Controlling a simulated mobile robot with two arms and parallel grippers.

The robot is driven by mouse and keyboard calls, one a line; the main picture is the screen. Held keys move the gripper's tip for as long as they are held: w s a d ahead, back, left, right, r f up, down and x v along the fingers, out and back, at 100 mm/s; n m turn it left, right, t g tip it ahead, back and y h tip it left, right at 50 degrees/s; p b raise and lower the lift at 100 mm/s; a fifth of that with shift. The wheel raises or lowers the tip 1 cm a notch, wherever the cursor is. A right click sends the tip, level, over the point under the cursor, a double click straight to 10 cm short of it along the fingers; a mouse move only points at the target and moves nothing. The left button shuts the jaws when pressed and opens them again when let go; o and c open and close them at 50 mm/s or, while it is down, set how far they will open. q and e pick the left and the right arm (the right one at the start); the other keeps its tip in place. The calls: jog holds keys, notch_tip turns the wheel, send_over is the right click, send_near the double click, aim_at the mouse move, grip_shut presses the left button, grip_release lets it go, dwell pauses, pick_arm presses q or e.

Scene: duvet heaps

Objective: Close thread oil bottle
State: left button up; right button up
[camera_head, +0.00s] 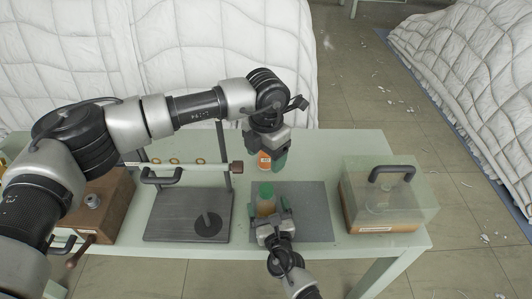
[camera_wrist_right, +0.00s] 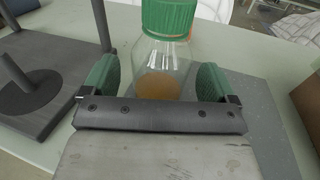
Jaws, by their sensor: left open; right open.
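A clear glass oil bottle (camera_head: 265,207) with amber liquid in its bottom stands upright on a grey mat (camera_head: 313,215). Its green screw cap (camera_head: 266,189) is on top; the bottle (camera_wrist_right: 160,62) and cap (camera_wrist_right: 168,16) also show large in the right wrist view. My right gripper (camera_head: 270,213) is open, its green-padded fingers on either side of the bottle with visible gaps in the wrist view (camera_wrist_right: 158,82). My left gripper (camera_head: 271,158) is open, pointing down behind the bottle, near an orange container (camera_head: 264,162) with a pale label. The gripper partly hides that container.
A clear-lidded box (camera_head: 388,200) with a black handle stands at the right. A dark stand (camera_head: 187,225) with a rod and rings is at the left, beside a brown wooden box (camera_head: 108,212). The mat's right part is bare.

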jog(key=v, duration=0.8)
jog(key=shift+s+d, duration=0.2)
jog(key=shift+s, duration=0.2)
